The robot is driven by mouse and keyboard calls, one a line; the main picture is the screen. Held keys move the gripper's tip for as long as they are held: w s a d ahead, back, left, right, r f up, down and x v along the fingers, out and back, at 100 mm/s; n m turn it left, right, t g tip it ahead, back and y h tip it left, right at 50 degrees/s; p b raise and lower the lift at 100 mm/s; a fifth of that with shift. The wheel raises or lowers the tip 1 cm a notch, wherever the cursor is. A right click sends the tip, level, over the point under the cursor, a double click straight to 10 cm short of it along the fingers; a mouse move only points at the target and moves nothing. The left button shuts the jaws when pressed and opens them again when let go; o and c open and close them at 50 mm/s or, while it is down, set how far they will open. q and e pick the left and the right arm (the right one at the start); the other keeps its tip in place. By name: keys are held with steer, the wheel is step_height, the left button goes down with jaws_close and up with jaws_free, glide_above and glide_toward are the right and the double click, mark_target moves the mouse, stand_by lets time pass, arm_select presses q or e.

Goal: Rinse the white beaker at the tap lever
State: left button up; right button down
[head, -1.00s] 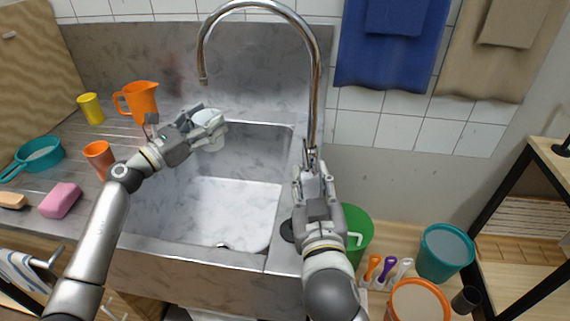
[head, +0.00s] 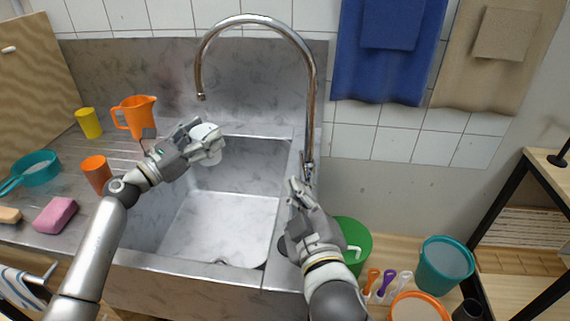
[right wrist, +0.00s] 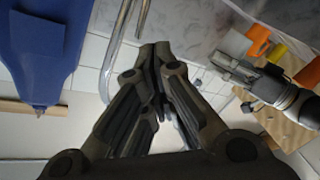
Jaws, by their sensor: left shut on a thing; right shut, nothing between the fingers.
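The white beaker (head: 204,131) is held at the sink's left rear side, tilted, partly hidden by fingers. My left gripper (head: 207,146) is shut on it. The beaker is below and slightly right of the tap's spout, apart from it. The chrome tap (head: 309,90) arches over the sink (head: 222,228); it also shows in the right wrist view (right wrist: 113,60). No water stream is visible. The tap lever, near the tap's foot, is too small to make out clearly. My right gripper (head: 296,187) is shut and empty just in front of the tap's foot; its closed fingers fill the right wrist view (right wrist: 156,65).
On the left drainer stand an orange jug (head: 138,117), a yellow cup (head: 89,123), an orange cup (head: 96,173), a teal pan (head: 38,168) and a pink sponge (head: 54,215). A green bucket (head: 354,240) and a teal bucket (head: 445,264) stand right of the sink.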

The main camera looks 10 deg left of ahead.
mark_target(304, 170)
steer(key=w+a+f+n+g+y, duration=0.1)
steer(key=w+a+n+y, duration=0.2)
steer(key=n, duration=0.4)
steer(key=w+a+n+g, duration=0.1)
steer(key=w+a+n, duration=0.35)
steer(key=n, duration=0.25)
steer(key=d, duration=0.2)
steer(key=w+d, duration=0.1)
steer(key=d, duration=0.2)
steer(key=shift+w+r, duration=0.1)
steer(key=shift+w, duration=0.1)
